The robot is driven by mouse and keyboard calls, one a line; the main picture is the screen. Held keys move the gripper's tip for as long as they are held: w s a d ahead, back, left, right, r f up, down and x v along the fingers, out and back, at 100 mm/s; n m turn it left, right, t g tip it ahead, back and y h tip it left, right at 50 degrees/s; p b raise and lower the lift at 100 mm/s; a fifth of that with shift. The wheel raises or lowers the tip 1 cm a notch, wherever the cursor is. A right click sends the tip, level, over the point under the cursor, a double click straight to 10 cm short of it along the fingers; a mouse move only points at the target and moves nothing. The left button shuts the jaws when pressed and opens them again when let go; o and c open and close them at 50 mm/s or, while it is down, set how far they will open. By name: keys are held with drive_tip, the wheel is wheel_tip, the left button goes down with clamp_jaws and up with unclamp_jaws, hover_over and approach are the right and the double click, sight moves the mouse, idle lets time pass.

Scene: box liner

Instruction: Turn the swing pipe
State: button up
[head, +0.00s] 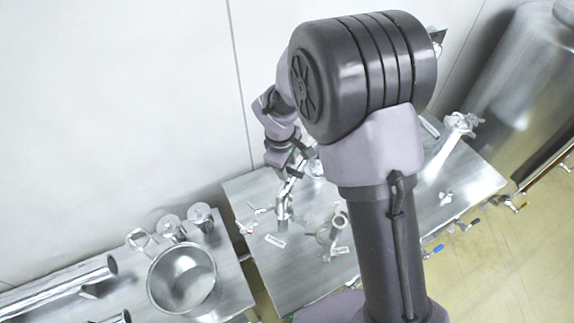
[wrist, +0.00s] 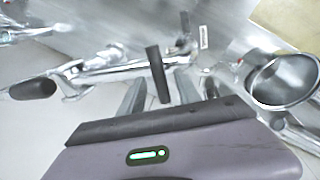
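A shiny metal pipe, which looks like the swing pipe (wrist: 105,66), runs across the wrist view just ahead of my gripper (wrist: 165,92). Dark bars that look like handles show by it, one at the far left (wrist: 33,90) and one in the middle (wrist: 158,75). My gripper's grey fingers stand apart, with the middle bar showing between them. I cannot tell whether they touch it. In the head view my gripper (head: 290,175) reaches down at the pipework (head: 284,205) on the metal table. My arm partly covers that area.
The metal table (head: 305,280) carries another pipe fitting (head: 338,221) and small white labels (head: 275,241). A metal pot (head: 185,278) and a long pipe (head: 60,287) lie at the lower left. A large steel tank (head: 520,85) stands at the right. A pale wall (head: 120,110) is behind.

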drive_tip(key=shift+c, duration=0.2)
clamp_jaws()
idle(1.1)
